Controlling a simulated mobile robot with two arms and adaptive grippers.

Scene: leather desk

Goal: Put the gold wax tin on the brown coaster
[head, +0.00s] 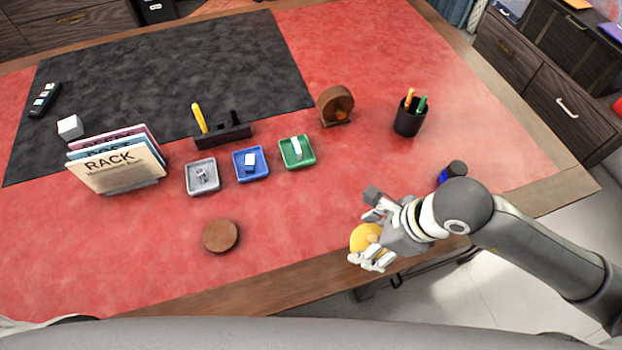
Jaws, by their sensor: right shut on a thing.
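The gold wax tin (365,237) is a round yellow-gold thing near the front edge of the desk. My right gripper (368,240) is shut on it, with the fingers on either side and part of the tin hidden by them. I cannot tell whether the tin touches the desk. The brown coaster (221,236) is a round flat disc lying on the red leather to the left of the tin, with nothing on it. My left gripper is not in view.
Grey (202,190), blue (264,174) and green trays (310,163) with small items stand behind the coaster. A file rack (120,178) is at left, a pen cup (408,125) at back right. Red leather between tin and coaster is clear. A dark blue-banded object (453,171) is behind my right arm.

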